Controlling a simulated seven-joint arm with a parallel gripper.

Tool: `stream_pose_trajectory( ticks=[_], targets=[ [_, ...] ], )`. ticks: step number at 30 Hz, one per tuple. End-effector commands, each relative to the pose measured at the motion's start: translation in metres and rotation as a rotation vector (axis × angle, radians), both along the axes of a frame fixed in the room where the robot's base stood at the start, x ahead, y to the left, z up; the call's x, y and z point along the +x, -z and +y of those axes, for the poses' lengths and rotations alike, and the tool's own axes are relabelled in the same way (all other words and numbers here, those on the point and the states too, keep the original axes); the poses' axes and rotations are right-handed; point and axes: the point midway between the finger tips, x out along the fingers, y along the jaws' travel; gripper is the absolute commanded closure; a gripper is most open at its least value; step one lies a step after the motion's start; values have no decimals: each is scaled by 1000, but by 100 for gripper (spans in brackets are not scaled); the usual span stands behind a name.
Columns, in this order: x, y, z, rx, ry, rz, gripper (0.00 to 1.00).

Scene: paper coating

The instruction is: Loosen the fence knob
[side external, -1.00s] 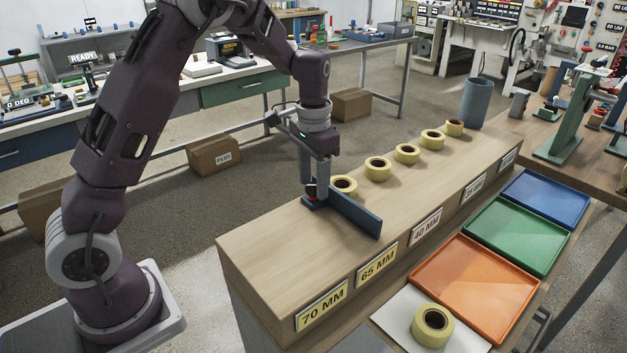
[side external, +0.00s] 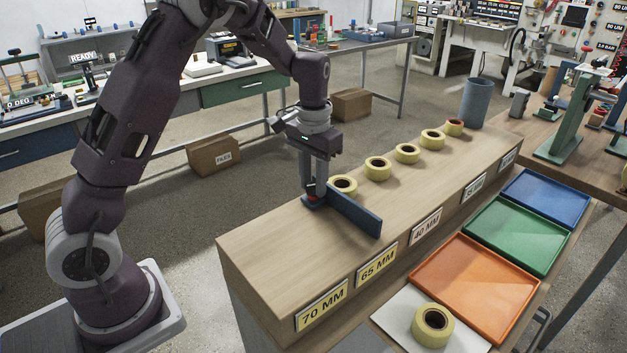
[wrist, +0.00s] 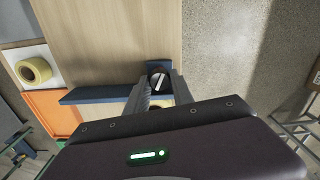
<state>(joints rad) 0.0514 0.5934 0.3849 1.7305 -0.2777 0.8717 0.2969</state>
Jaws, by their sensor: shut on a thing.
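The blue fence (side external: 354,214) stands on the wooden bench top, its long plate running toward the front edge. It also shows in the wrist view (wrist: 95,94). The fence knob (wrist: 159,80) is dark with a white line across its top and sits at the fence's base end. In the side view my gripper (side external: 312,190) points straight down over that end, and the knob is mostly hidden between its fingers. In the wrist view my gripper (wrist: 159,84) has one finger on each side of the knob, shut on it.
A row of yellow tape rolls (side external: 378,168) runs along the bench, the nearest close beside the fence. Size labels such as 65 MM (side external: 377,265) line the bench's front. Orange (side external: 470,275), green and blue trays lie in front. The near bench end is clear.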

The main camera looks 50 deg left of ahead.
Motion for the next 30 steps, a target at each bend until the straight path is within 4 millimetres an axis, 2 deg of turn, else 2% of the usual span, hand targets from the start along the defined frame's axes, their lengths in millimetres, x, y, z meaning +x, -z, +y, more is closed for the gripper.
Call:
stream_pose_trajectory(
  ticks=[5,6,9,19,27,30],
  targets=[
    [0,-1,0,0,1,-1,100],
    [0,-1,0,0,1,-1,70],
    [0,-1,0,0,2,-1,50],
    [0,-3,0,0,3,-2,50],
    [1,-55,0,0,3,-5,50],
    [0,-67,0,0,3,-2,50]
  ],
)
